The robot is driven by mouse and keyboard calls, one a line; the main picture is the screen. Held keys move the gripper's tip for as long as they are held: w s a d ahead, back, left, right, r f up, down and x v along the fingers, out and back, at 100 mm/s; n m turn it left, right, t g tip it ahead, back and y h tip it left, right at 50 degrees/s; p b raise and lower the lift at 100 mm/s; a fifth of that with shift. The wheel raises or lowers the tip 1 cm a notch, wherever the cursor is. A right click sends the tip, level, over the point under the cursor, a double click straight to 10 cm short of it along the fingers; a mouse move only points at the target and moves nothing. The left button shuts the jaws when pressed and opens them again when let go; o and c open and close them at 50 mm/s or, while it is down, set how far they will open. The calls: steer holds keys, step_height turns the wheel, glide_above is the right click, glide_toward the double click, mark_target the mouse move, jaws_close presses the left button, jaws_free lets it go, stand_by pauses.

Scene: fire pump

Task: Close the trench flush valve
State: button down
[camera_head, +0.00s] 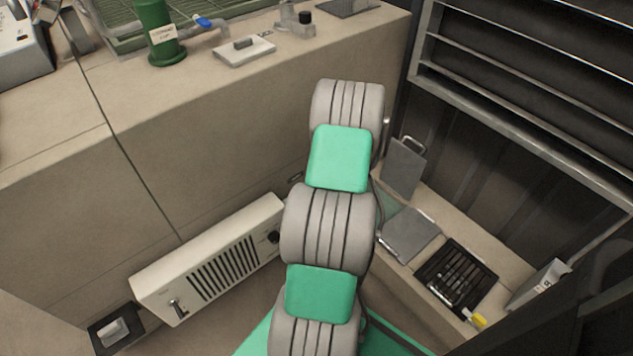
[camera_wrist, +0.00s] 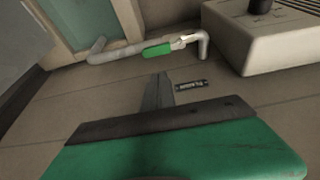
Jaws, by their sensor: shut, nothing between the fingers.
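In the wrist view a valve with a green lever (camera_wrist: 158,50) sits on a grey pipe (camera_wrist: 115,50). The lever lies roughly along the pipe, with a pale metal piece at its right end. A small dark label plate (camera_wrist: 191,85) is on the surface below it; its text is not legible to me. My gripper (camera_wrist: 160,78) is shut and empty, its fingers pointing up toward the lever, just below it in the picture. It appears apart from the lever. In the head view my arm hides the gripper, and I cannot make out this valve there.
In the head view a green cylinder (camera_head: 154,30) and a blue-handled pipe valve (camera_head: 204,22) stand on the counter. A white vented unit (camera_head: 210,260) is below. A dark tray (camera_head: 456,278) lies right. In the wrist view a beige box (camera_wrist: 275,38) stands right of the pipe.

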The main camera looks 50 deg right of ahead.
steer(key=b+x, duration=0.3)
steer(key=x, duration=0.7)
steer(key=shift+b, duration=0.4)
